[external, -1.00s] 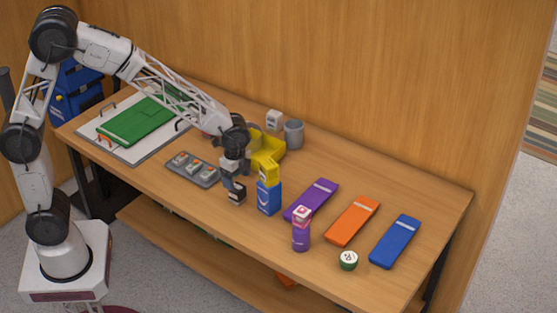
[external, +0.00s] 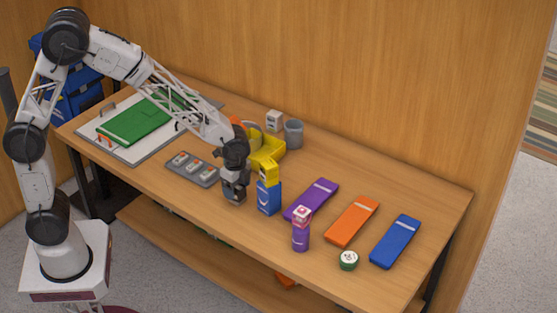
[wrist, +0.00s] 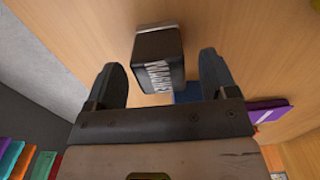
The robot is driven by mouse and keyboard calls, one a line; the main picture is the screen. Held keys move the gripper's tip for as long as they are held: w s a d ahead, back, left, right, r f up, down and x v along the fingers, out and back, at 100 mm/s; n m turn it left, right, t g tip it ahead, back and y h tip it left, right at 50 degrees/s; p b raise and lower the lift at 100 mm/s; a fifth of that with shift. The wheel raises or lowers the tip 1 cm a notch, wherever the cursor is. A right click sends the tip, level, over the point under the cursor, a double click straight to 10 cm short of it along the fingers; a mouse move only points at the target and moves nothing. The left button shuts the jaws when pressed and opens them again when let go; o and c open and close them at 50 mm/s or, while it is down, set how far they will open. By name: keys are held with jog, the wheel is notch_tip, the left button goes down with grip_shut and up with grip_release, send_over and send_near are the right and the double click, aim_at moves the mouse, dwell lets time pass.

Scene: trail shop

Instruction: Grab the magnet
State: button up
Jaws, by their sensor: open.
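The magnet (wrist: 158,58) is a small dark block with a pale top and white lettering, seen in the wrist view between my two fingers. In the external view it is mostly covered by my gripper (external: 234,193), which is low over the table just left of the blue box. My gripper (wrist: 162,82) is open in the wrist view, with one finger on either side of the magnet and gaps visible on both sides. Whether a finger touches the magnet cannot be told in the external view.
A blue box with a yellow top (external: 268,198) stands close right of my gripper. A grey tray (external: 192,168) lies to the left, a yellow bin (external: 270,148) behind.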

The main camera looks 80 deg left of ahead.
aim_at(237, 195)
jog(key=shift+f, duration=1.7)
jog(key=c, duration=1.1)
jog(key=shift+r, duration=0.1)
jog(key=shift+r, duration=1.4)
jog(key=shift+s+r, duration=0.2)
jog(key=shift+r, duration=0.1)
jog(key=s, duration=0.5)
jog(key=s+d+r, duration=0.1)
jog(key=s, duration=0.9)
jog(key=shift+s+d+r, duration=0.2)
jog(key=shift+d, duration=0.05)
